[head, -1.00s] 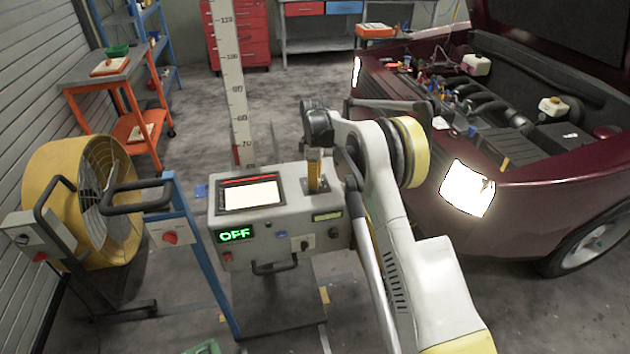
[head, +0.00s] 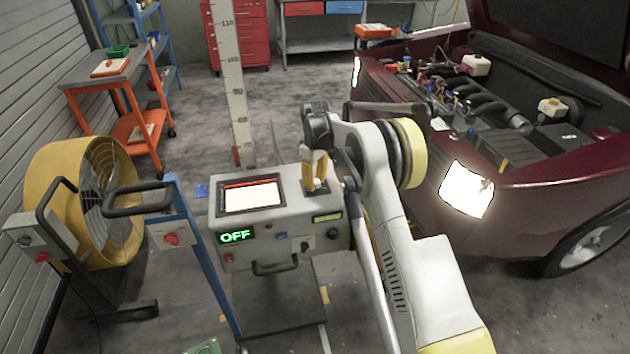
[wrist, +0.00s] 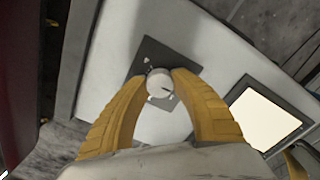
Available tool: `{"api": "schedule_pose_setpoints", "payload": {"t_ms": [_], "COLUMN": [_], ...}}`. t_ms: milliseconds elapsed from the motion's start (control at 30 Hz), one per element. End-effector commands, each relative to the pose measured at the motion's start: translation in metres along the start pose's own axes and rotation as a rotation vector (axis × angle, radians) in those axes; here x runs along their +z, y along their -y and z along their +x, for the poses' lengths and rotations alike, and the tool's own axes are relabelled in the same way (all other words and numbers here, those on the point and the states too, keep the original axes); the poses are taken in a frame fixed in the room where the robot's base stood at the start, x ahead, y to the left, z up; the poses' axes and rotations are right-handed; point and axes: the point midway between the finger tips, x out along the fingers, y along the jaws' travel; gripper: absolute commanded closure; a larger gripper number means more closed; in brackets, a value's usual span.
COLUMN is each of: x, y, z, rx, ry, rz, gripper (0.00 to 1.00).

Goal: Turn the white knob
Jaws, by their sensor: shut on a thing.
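The white knob (wrist: 159,84) sits on a dark square plate (wrist: 150,62) on the top face of a grey control box (head: 288,211). In the wrist view my gripper (wrist: 160,80) has its two yellow fingers on either side of the knob, shut on it. In the head view my gripper (head: 314,184) points down onto the box's top, and the fingers hide the knob there. The box's front shows a green "OFF" display (head: 236,236).
A lit screen (head: 251,196) lies left of the knob on the box. A yellow fan (head: 75,190) and a blue post stand at the left. The dark red car (head: 540,200) with its hood open is close on the right. A tall measuring scale (head: 233,80) rises behind the box.

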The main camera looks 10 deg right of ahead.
Motion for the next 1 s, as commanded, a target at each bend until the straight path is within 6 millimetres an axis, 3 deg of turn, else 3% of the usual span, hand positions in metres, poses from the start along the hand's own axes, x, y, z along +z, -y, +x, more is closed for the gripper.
{"api": "schedule_pose_setpoints", "payload": {"t_ms": [500,1000], "x": [0.0002,0.0002], "y": [0.0001,0.0002], "z": [0.0001,0.0005], "rx": [0.0,0.0], "ry": [0.0,0.001], "rz": [0.415,0.552], "gripper": [1.0,1.0]}}
